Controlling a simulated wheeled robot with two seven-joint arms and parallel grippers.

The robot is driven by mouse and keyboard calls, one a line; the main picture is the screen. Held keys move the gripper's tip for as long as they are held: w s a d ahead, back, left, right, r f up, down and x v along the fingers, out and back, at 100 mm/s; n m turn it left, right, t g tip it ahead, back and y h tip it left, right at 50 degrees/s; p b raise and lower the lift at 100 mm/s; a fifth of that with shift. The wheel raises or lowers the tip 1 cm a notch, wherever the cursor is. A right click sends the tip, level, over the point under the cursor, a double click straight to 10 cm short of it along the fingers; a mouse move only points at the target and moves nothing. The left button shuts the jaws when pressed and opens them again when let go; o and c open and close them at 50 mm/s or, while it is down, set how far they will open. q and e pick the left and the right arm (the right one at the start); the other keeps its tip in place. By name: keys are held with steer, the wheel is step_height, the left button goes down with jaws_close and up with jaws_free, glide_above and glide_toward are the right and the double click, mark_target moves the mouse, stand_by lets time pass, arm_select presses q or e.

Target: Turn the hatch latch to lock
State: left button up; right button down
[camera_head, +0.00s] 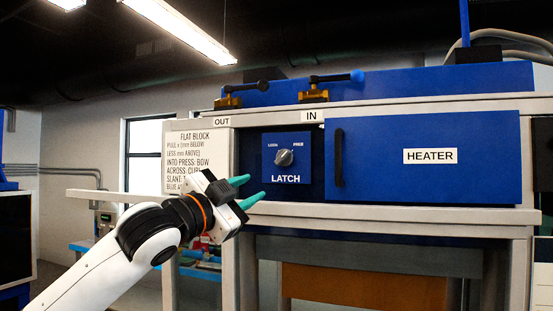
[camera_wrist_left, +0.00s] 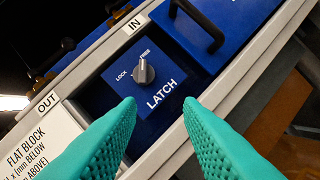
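The latch knob (camera_head: 284,157) is a small grey dial on a blue panel (camera_head: 299,170) marked LOCK, FREE and LATCH. In the left wrist view the knob (camera_wrist_left: 143,72) has a raised ridge that appears to line up toward the FREE mark. My left gripper (camera_head: 256,187) is open and empty, with teal fingers, below and left of the knob in the head view. In the left wrist view its fingertips (camera_wrist_left: 160,103) are spread apart, and the knob shows beyond them, slightly left of centre. No finger touches the knob. My right gripper is not in view.
A blue HEATER hatch (camera_head: 465,150) with a dark vertical handle (camera_head: 339,158) is right of the latch panel. A FLAT BLOCK sign (camera_head: 190,155) stands left. A pale ledge (camera_head: 400,214) runs below the panel. Two brass clamps (camera_head: 313,95) sit above.

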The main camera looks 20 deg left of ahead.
mark_target(281, 158)
arm_select(q)
steer(key=shift+t, duration=0.3)
steer(key=w+d+r+p, duration=0.1)
steer(key=w+r+p, duration=0.1)
steer(key=w, duration=0.1)
steer(key=w+r+p, duration=0.2)
steer(key=w, duration=0.1)
steer(key=w+d+r+p, duration=0.1)
steer(key=w+r+p, duration=0.1)
steer(key=w, duration=0.1)
steer(key=shift+d, duration=0.3)
steer(key=shift+w+d, duration=0.15)
steer(key=shift+w, duration=0.35)
jaws_close()
